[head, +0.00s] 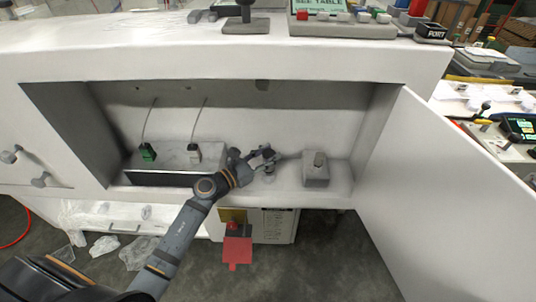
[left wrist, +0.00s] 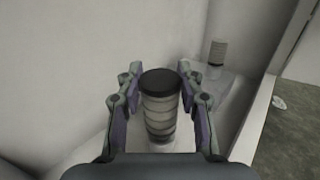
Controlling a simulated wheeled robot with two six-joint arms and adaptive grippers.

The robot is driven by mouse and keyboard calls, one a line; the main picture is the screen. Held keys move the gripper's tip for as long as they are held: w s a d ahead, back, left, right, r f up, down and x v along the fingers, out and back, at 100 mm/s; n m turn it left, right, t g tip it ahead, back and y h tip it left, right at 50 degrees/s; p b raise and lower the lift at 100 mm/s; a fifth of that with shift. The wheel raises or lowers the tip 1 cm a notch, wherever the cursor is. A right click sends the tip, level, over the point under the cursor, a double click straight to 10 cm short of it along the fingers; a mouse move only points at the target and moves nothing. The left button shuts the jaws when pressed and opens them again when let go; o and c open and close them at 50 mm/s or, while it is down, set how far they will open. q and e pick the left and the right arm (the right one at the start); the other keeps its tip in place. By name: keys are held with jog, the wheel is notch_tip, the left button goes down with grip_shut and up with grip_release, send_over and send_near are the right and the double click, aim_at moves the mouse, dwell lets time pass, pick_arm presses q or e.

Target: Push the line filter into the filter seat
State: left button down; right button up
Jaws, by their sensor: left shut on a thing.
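My left gripper (left wrist: 160,103) is shut on an upright, ribbed grey cylinder with a black top, which I take to be the line filter (left wrist: 160,112). The fingers stand on either side of it. In the head view my left gripper (head: 265,158) is inside the open cabinet bay, left of a grey block (head: 316,177). A short cylinder (head: 319,158) stands on that block; a similar dark-capped cylinder shows in the left wrist view (left wrist: 217,51). The lower end of the held cylinder is unclear, and I cannot tell which part is the filter seat. My right gripper is out of view.
A low box (head: 170,163) with a green connector (head: 147,152) and a white connector (head: 194,152), both on cables, lies in the left of the bay. An open white door (head: 440,190) bounds the right side. The bay's overhang (head: 240,60) is above.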

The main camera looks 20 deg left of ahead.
pick_arm(q)
jog(key=shift+f+b, duration=0.8)
jog(key=shift+f, duration=0.1)
jog(key=c, duration=0.8)
grip_release()
jog(key=v, duration=1.2)
